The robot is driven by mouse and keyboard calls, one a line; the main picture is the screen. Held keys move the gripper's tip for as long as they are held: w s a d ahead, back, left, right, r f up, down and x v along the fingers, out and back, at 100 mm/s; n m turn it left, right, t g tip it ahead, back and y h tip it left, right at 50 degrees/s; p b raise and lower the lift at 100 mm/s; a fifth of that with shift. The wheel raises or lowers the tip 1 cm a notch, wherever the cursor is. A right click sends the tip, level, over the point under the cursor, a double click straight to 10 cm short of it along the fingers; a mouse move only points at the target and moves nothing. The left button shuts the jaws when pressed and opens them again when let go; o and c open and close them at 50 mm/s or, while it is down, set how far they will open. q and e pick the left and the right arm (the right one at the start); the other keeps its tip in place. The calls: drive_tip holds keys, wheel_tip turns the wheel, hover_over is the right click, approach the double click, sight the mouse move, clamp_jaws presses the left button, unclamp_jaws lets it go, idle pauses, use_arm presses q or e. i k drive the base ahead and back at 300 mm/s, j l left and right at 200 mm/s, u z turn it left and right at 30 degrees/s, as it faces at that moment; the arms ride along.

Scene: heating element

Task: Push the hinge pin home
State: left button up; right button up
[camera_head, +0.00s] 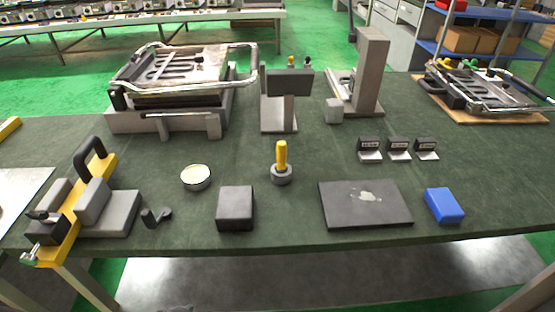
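Neither gripper is in view. A heating-element unit (172,75) with a dark coil plate and chrome bars stands on a grey block at the back left of the table. A low grey bracket (181,131) stands at its front. I cannot make out the hinge pin for certain. A yellow-handled piece (281,154) stands upright in a grey round base in the middle of the table. A second coil unit (480,83) lies on a wooden board at the back right.
The green table (285,226) also holds a yellow-based clamp fixture (72,206) at left, a round tin (195,177), a dark block (235,207), a dark plate (365,204), a blue box (443,205) and a tall grey post (370,72). Clear surface lies between them.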

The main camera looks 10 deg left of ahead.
sight(30, 259)
drive_tip(key=u, duration=1.7)
